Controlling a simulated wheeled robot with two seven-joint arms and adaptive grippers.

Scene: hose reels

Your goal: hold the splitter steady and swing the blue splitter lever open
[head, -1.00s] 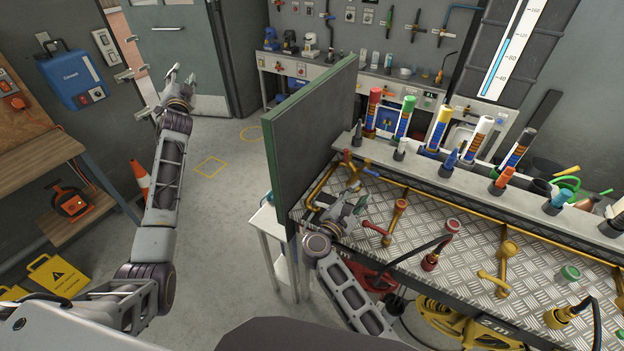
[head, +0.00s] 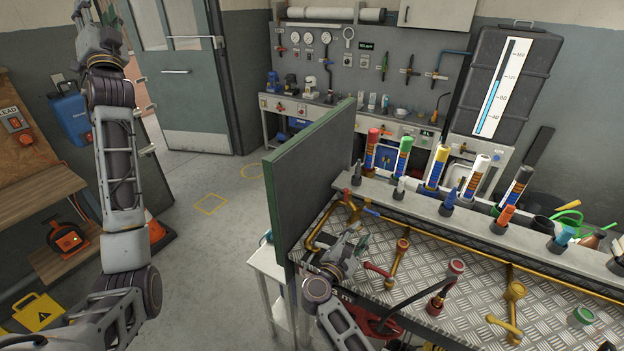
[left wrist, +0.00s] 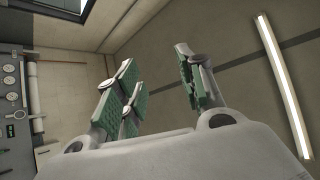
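A brass pipe splitter (head: 345,203) stands at the far left end of the tread-plate bench, beside the green-edged panel. A small blue lever (head: 371,211) shows there, partly small and hard to make out. My right gripper (head: 356,240) is over the bench just in front of the splitter, apart from the blue lever; its fingers look parted and empty. My left gripper (head: 97,22) is raised high at the upper left, far from the bench. In the left wrist view its green-padded fingers (left wrist: 160,85) are spread with nothing between them.
The upright green-edged panel (head: 315,180) walls off the bench's left end. A red lever (head: 376,269) and brass pipes (head: 398,256) lie right of my right gripper. Coloured marker-like cylinders (head: 404,157) stand along the back ledge.

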